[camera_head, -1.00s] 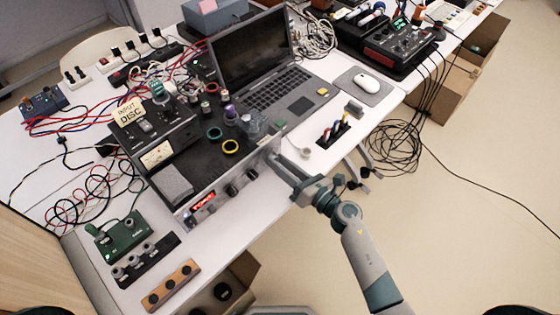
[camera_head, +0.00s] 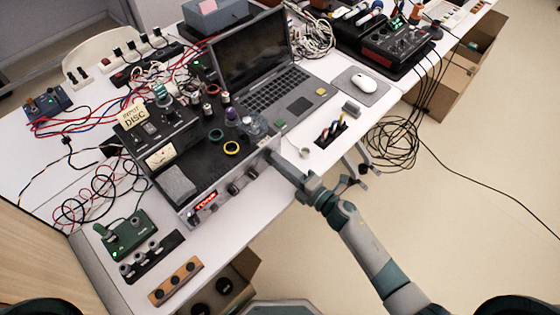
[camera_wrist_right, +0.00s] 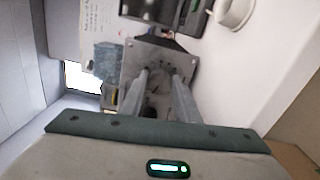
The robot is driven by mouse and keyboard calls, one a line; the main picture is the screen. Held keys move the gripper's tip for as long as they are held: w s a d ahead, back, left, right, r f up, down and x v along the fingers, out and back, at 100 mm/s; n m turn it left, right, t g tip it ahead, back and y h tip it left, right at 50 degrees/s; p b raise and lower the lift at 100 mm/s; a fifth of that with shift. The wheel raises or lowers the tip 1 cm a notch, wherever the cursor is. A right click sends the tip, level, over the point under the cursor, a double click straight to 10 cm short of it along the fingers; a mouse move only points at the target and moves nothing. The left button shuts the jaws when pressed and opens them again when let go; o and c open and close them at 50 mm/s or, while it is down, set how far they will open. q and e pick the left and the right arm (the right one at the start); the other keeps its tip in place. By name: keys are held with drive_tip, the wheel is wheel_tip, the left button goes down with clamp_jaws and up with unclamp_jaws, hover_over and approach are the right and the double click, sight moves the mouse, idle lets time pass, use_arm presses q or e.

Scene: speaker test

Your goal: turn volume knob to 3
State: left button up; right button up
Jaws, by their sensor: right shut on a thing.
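The grey amplifier (camera_head: 215,204) stands on the table with a red lit display and dark knobs along its front panel. My right gripper (camera_head: 272,157) reaches in from the lower right to the panel's right end. In the right wrist view its two fingers (camera_wrist_right: 160,100) point at a grey panel (camera_wrist_right: 150,55) with a dial scale of small marks. The fingers are shut on the volume knob (camera_wrist_right: 151,110), which shows only as a dark shape between them. The scale numbers are too blurred to read. My left gripper is not in view.
A laptop (camera_head: 262,80) is open behind the amplifier. A green tape ring (camera_head: 215,135) and a yellow one (camera_head: 231,148) lie on the amplifier's top. Floor is clear at lower right.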

drive_tip(key=shift+m, duration=1.1)
drive_tip(key=o, duration=1.1)
drive_tip(key=shift+c, duration=0.2)
drive_tip(key=b+v, duration=0.4)
drive_tip(key=v, duration=1.3)
drive_tip(key=shift+s+d, duration=0.15)
